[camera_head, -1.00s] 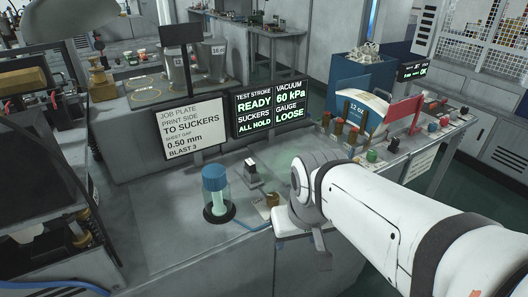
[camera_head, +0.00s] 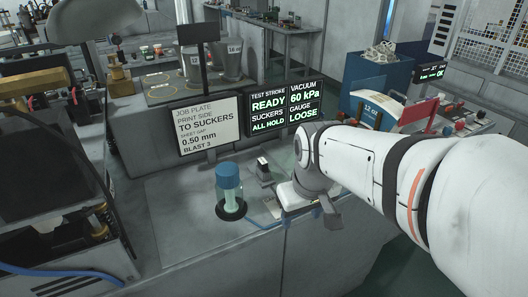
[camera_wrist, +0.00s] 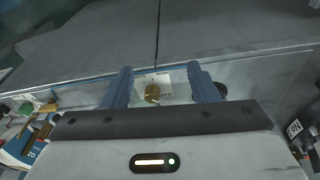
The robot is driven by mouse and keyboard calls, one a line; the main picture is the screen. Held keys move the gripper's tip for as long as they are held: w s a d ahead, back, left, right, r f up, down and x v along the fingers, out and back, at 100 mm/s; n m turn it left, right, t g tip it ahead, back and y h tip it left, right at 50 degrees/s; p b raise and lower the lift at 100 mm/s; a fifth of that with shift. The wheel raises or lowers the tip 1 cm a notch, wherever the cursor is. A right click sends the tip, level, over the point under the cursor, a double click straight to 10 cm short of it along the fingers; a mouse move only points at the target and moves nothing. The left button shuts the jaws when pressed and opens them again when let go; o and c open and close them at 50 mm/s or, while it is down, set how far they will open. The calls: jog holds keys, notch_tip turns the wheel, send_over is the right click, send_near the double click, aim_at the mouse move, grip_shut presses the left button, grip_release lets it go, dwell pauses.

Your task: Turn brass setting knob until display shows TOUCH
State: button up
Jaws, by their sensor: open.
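The brass setting knob (camera_wrist: 152,93) shows in the wrist view on a pale plate (camera_wrist: 170,76) with small markings too small to read. My gripper (camera_wrist: 162,85) is open, with one blue finger on each side of the knob and a gap between the knob and each finger. In the head view my gripper (camera_head: 315,215) is low at the bench's front edge, and the knob is hidden there. The display (camera_head: 285,106) stands behind and reads TEST STROKE READY, SUCKERS ALL HOLD, VACUUM 60 kPa, GAUGE LOOSE.
A blue-capped clear cylinder (camera_head: 229,190) stands on the bench left of my gripper, with a small dark block (camera_head: 264,172) between them. The job plate sign (camera_head: 209,127) reads 0.50 mm sheet gap. A red flag-like panel (camera_head: 416,112) and several knobs lie to the right.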

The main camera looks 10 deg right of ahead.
jog(key=w+n+p, duration=0.1)
jog(key=w+n, duration=0.1)
jog(key=w, duration=0.3)
jog(key=w+f+n+g+p, duration=0.1)
jog(key=w+n+p, duration=0.1)
jog(key=w, duration=0.3)
jog(key=w+n+g+p, duration=0.1)
jog(key=w+n, duration=0.2)
jog(key=w, duration=0.3)
jog(key=shift+d+f, duration=0.3)
jog(key=shift+f, duration=0.05)
jog(key=shift+w+f, duration=0.1)
jog(key=shift+f, duration=0.4)
notch_tip(320, 180, down, 7)
jog(key=shift+f+p, duration=0.1)
jog(key=shift+p, duration=0.7)
